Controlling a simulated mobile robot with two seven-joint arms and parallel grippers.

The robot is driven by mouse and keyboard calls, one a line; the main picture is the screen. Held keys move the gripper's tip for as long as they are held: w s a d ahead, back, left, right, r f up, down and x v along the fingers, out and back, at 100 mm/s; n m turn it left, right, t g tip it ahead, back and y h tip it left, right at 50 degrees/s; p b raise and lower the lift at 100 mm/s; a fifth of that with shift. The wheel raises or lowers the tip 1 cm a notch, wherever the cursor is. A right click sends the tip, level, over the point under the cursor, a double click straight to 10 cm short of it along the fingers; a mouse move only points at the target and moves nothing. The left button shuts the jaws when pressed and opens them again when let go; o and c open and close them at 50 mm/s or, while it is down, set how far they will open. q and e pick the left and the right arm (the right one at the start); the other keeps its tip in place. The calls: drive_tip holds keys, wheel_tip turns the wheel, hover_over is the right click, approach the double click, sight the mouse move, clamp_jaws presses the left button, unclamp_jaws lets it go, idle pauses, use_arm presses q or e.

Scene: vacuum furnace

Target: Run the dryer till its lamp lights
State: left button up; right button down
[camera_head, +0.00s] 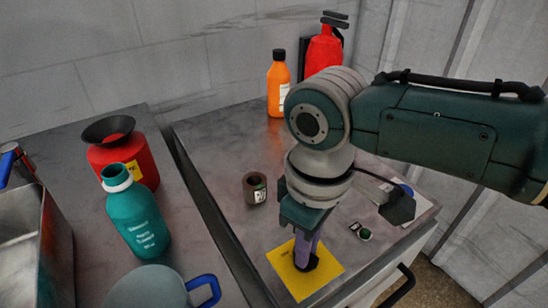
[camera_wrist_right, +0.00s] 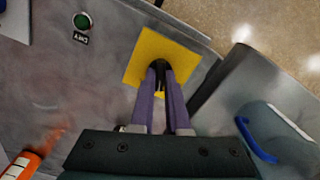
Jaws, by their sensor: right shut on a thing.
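A yellow square plate (camera_head: 325,272) lies on the right worktop and also shows in the wrist view (camera_wrist_right: 150,52). A small dark knob-like part (camera_wrist_right: 159,66) sits on it; its shape is mostly hidden by my fingers. My right gripper (camera_head: 305,258) points down over the plate, and its purple fingers (camera_wrist_right: 160,84) are shut on the dark part. A round dark green lamp (camera_head: 365,234) is set in the worktop beside the plate. The wrist view shows this lamp (camera_wrist_right: 82,20) with a DRY label and no clear glow. My left gripper is not in view.
An orange bottle (camera_head: 279,88) and red extinguisher (camera_head: 323,52) stand at the back. A brown roll-like item (camera_head: 255,188) is left of my arm. Across a dark gap are a teal bottle (camera_head: 138,220), red container (camera_head: 135,165), blue-handled vessel (camera_head: 150,288) and metal bin (camera_head: 45,250).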

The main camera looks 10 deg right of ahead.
drive_tip(key=shift+n, duration=0.8)
drive_tip(key=c, duration=0.9)
unclamp_jaws()
drive_tip(key=shift+r+p, duration=0.4)
drive_tip(key=shift+r, duration=0.05)
wheel_tip(320, 180, up, 9)
drive_tip(key=p, duration=0.1)
drive_tip(key=shift+p, duration=0.4)
